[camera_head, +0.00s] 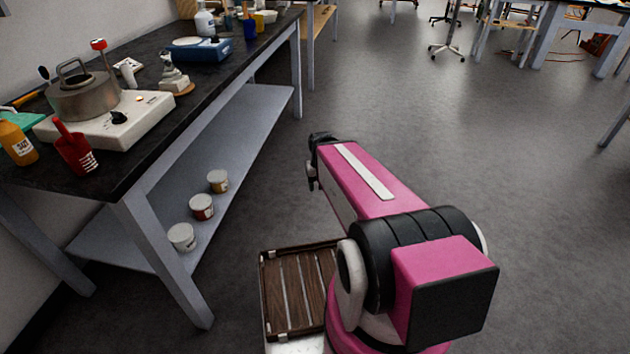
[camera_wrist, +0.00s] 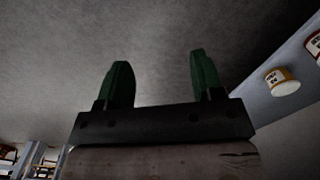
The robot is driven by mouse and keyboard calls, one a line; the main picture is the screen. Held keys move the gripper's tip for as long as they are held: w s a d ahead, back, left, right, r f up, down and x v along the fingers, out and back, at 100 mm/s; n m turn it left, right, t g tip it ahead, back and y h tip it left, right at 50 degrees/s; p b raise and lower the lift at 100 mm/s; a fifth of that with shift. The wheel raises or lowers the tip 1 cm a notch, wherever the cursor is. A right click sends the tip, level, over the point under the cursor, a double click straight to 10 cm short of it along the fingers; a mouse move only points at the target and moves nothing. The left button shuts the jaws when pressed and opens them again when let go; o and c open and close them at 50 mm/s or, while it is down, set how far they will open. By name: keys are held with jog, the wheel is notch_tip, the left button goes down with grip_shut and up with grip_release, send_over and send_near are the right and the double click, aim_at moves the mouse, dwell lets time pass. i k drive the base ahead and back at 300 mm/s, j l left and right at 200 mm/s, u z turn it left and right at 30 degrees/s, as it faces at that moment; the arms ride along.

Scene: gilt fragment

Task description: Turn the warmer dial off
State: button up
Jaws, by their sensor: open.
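The white warmer (camera_head: 115,122) stands on the dark workbench at the left in the head view. A metal pot (camera_head: 84,93) with a handle sits on the warmer. My gripper shows in the wrist view (camera_wrist: 158,82) with its two green fingers apart and nothing between them. It is out over the floor, away from the bench and the dial. In the head view my pink arm hides most of it.
A figurine (camera_head: 172,72) and a blue scale (camera_head: 199,49) are further along the bench (camera_head: 117,178). Jars (camera_head: 201,207) sit on its lower shelf.

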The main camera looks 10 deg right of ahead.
aim_at(118, 117)
jog(key=u, duration=1.65)
